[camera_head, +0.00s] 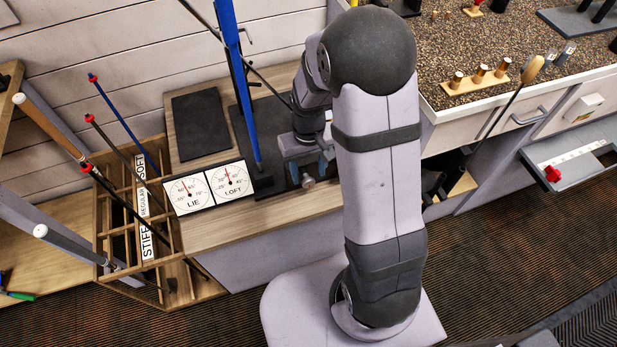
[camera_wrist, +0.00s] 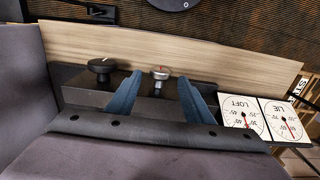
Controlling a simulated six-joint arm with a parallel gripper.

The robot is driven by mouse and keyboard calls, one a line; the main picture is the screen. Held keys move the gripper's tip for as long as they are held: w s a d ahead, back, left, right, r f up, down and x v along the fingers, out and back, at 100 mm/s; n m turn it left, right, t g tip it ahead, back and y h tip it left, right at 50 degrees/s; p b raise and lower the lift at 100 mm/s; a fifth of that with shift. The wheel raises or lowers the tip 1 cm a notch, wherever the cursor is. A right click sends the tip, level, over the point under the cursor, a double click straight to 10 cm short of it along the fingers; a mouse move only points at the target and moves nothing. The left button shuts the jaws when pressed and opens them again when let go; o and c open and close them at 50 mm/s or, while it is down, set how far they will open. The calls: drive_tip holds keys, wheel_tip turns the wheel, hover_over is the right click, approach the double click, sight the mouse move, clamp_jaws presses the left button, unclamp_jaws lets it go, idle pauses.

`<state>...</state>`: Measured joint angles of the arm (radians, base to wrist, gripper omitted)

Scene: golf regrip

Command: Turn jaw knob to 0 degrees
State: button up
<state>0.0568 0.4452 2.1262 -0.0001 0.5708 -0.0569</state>
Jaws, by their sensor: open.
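My gripper (camera_wrist: 160,84) has two blue fingers, spread open with nothing held. In the wrist view a silver knob (camera_wrist: 160,72) with a red mark on top shows between the fingertips, with a gap on each side. A black knob (camera_wrist: 101,66), also with a red mark, stands to the left, outside the fingers. No label shows which one is the jaw knob. In the head view my gripper (camera_head: 308,165) is low over the bench, and the silver knob (camera_head: 308,182) shows just in front of it. The black knob is not clearly visible there.
Two dials, LIE (camera_head: 190,192) and LOFT (camera_head: 231,181), stand left of the gripper. A wooden rack (camera_head: 170,245) with several clubs stands at the left. A dark mat (camera_head: 200,125) lies on the bench (camera_head: 235,233).

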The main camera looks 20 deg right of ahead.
sight(308, 179)
drive_tip(key=shift+f, duration=2)
drive_tip(key=c, duration=1)
